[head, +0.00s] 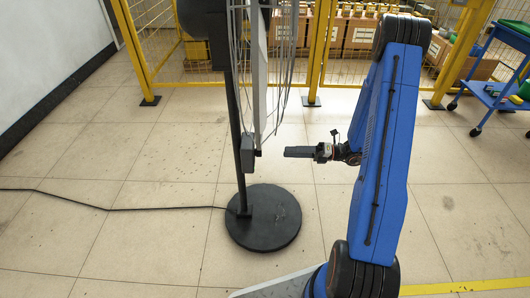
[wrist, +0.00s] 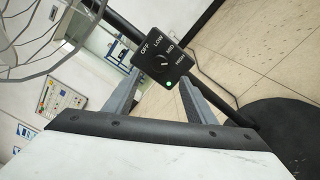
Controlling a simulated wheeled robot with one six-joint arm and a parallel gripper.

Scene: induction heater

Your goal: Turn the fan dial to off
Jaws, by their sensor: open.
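The fan is a black floor fan with a wire guard (head: 290,60), a pole (head: 231,115) and a round base (head: 263,225). In the wrist view, the box's dark face carries OFF, LOW, MED and HIGH labels around a small dial (wrist: 163,61). I cannot tell for sure which label the dial points to. A green light (wrist: 168,84) shows below it. My gripper (wrist: 160,80) is open and empty, its fingers on either side of the dial in the picture.
A black cable (head: 105,208) runs left from the fan base along the tiled floor. A yellow mesh fence (head: 315,60) with boxes (head: 360,33) behind it stands at the back. A blue cart (head: 495,90) is at right. Open floor lies around the fan.

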